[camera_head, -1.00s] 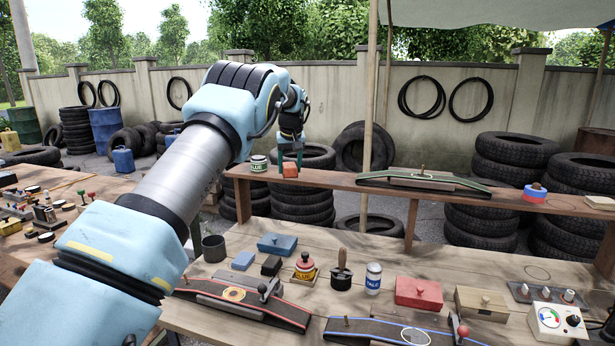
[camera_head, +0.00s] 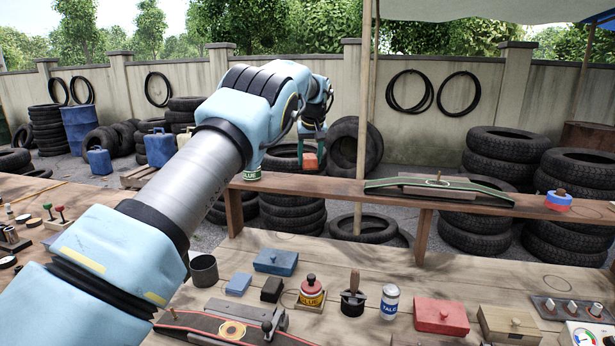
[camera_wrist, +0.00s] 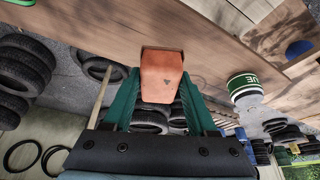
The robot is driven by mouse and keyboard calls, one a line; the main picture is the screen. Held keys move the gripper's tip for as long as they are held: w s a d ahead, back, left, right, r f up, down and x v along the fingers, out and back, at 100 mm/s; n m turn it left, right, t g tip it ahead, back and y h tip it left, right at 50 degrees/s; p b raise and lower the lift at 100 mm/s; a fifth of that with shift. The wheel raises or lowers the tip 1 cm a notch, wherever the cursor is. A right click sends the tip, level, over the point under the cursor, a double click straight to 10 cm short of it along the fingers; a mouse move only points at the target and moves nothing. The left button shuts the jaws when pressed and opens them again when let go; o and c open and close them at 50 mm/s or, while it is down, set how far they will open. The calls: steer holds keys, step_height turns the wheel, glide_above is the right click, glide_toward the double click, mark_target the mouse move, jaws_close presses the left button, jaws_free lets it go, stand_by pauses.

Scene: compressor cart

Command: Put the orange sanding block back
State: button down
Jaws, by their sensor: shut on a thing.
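The orange sanding block (camera_head: 309,161) is gripped between the green fingers of my gripper (camera_head: 311,142), just above the raised wooden shelf (camera_head: 330,187). In the wrist view the block (camera_wrist: 162,78) sits between both fingertips, its tapered face toward the camera. My gripper (camera_wrist: 160,95) is shut on it. The block looks clear of the shelf, with a gap below it in the head view. No marked place for the block can be made out.
A green-and-white glue tin (camera_head: 252,170) stands at the shelf's left end. A curved green-edged piece (camera_head: 440,189) lies further right on the shelf. Below, the bench holds a blue block (camera_head: 239,284), a black block (camera_head: 271,289) and a red box (camera_head: 441,316).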

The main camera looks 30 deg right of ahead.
mark_target(310, 185)
steer(key=shift+f+p, duration=0.8)
steer(key=shift+f, duration=2.1)
steer(key=shift+f, duration=0.1)
steer(key=shift+c, duration=1)
jaws_free()
